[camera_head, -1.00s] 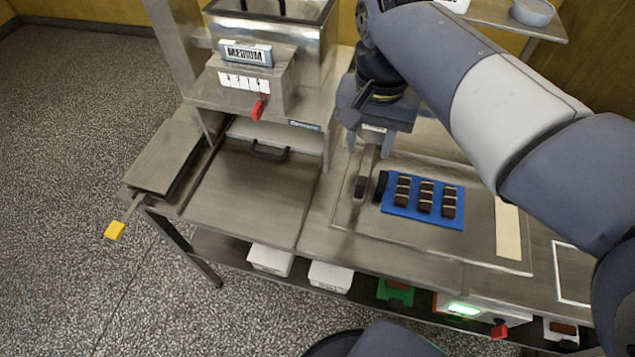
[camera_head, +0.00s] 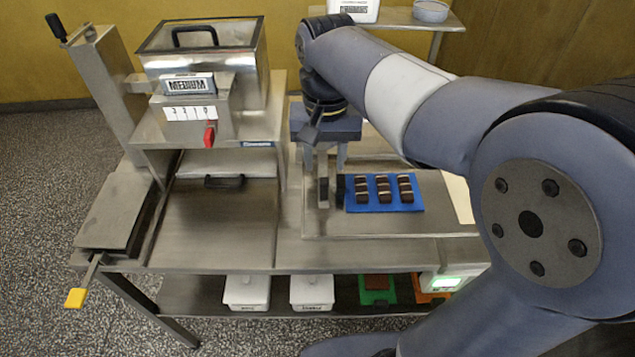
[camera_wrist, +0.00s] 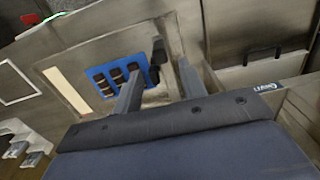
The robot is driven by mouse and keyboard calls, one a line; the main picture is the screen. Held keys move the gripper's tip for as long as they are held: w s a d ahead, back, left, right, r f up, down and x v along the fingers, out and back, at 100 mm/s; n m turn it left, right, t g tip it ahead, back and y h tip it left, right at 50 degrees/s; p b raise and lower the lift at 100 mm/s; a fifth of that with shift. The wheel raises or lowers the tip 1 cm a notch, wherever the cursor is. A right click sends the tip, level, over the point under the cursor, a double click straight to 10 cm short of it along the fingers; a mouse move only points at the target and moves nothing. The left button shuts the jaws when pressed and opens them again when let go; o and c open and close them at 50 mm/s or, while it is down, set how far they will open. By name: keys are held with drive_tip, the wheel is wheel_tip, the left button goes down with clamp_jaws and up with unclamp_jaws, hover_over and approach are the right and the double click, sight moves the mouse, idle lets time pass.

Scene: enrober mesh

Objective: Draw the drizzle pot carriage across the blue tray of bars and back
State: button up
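The blue tray (camera_head: 384,208) lies on the steel worktop, with dark, light-striped bars on it in rows; it also shows in the wrist view (camera_wrist: 92,72). At its left end stands a small upright grey metal part (camera_head: 323,193) with a black piece (camera_head: 340,191) beside it, apparently the carriage and its handle. The black piece also shows in the wrist view (camera_wrist: 157,58). My gripper (camera_head: 326,168) points down just above these parts. Its fingers are apart, and in the wrist view the black piece appears between them. I cannot tell whether they touch it. No pot is clearly visible.
A steel machine with a MEDIUM sign (camera_head: 188,84) and a red lever (camera_head: 209,134) stands left. A yellow-tipped handle (camera_head: 75,298) juts from the front left. White tubs (camera_head: 246,292) sit on the lower shelf.

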sight(324, 181)
wheel_tip(324, 181, down, 7)
drive_tip(key=shift+f, duration=0.1)
drive_tip(key=shift+c, duration=0.6)
clamp_jaws()
